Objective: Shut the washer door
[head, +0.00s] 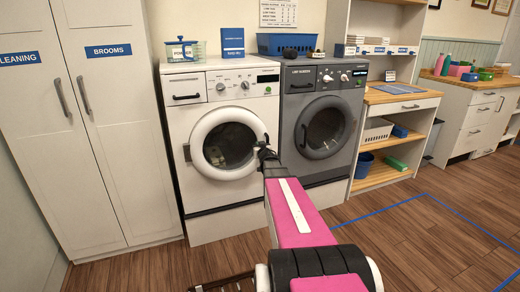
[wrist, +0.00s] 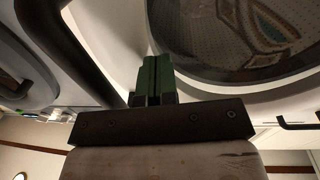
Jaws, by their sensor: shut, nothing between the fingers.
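The white washer (head: 178,128) stands left of a grey machine. Its round door (head: 209,121) has a white ring and dark glass, with cloth visible behind it. A dark fitting (head: 187,153) is at the door's left edge. I cannot tell whether the door is slightly ajar. My gripper (head: 264,151) is at the door's right edge, partly hidden by my arm. In the wrist view, the gripper's green fingers (wrist: 153,78) are shut and empty, beside the door's white ring (wrist: 218,88). Contact is unclear. A dark curved bar (wrist: 65,50) passes close by; I cannot tell what it belongs to.
The grey machine (head: 346,83) stands right of the washer, with a dark round door. A tall white cupboard (head: 110,150) is at the left. A shelf unit with a wooden top (head: 390,97) stands at the right. The wood floor (head: 400,235) at front right is clear.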

